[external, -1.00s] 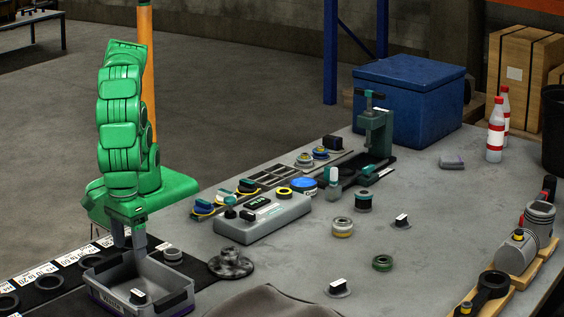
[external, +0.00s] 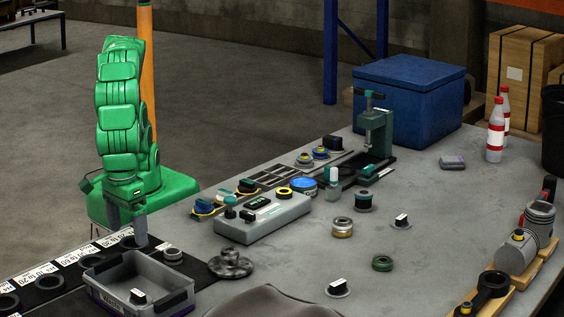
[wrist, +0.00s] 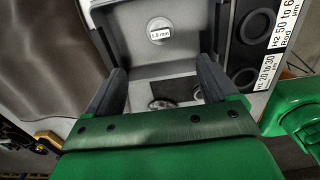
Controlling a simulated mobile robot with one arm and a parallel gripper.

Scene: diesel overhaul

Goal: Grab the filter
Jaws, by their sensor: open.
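No part is clearly marked as a filter, so I cannot tell which thing it is. A short silver and gold cylinder (external: 343,228) stands on the table right of centre. A small round part with a "1.5 mm" label (wrist: 161,30) lies in the grey bin (external: 172,300); it also shows in the external view (external: 138,297). My gripper (external: 127,236) is open, pointing down behind the bin at the back edge of the black mat. In the wrist view its two fingers (wrist: 162,88) stand apart with nothing held; dark round shapes show between them.
The black mat (external: 60,293) bears labels and dark rings. A grey device (external: 263,217) is farther back. Dark cloth (external: 270,302) lies in front; the table middle has free room.

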